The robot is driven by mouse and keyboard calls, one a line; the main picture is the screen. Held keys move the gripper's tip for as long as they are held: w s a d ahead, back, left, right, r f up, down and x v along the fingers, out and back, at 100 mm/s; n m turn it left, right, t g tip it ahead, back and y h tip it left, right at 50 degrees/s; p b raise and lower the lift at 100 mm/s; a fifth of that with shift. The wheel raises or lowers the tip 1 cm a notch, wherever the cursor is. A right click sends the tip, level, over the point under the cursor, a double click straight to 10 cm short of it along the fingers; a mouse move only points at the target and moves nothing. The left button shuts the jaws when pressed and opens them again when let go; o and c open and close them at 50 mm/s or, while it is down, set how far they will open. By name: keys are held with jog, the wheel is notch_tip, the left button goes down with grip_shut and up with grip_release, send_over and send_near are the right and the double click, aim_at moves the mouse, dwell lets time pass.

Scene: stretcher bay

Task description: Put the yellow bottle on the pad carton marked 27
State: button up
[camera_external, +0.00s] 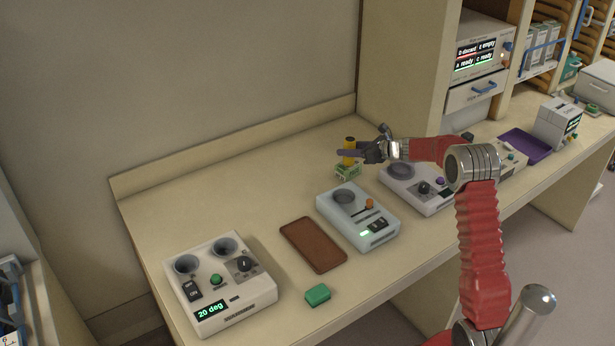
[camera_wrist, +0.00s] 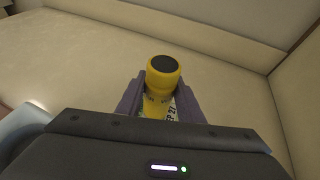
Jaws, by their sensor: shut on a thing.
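The yellow bottle (camera_external: 349,146) with a dark cap stands upright between the fingers of my gripper (camera_external: 352,153), at the back of the bench. In the wrist view the bottle (camera_wrist: 160,85) sits between both purple-grey fingers of my gripper (camera_wrist: 160,98), which are shut on it. A small green and white pad carton (camera_external: 347,171) is directly under the bottle. In the wrist view a bit of the carton (camera_wrist: 172,112) shows behind the bottle, with a printed "27". I cannot tell whether the bottle's base touches the carton.
A pale blue device (camera_external: 374,236) stands in front of the carton, and a white device (camera_external: 410,198) to its right. A brown tray (camera_external: 312,245), a green block (camera_external: 317,294) and a white two-well device (camera_external: 222,308) lie to the left and front. The bench behind left is clear.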

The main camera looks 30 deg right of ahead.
jog(key=shift+f, duration=0.15)
jog(key=o, duration=1.2)
jog(key=shift+c, duration=0.2)
jog(key=v, duration=1.2)
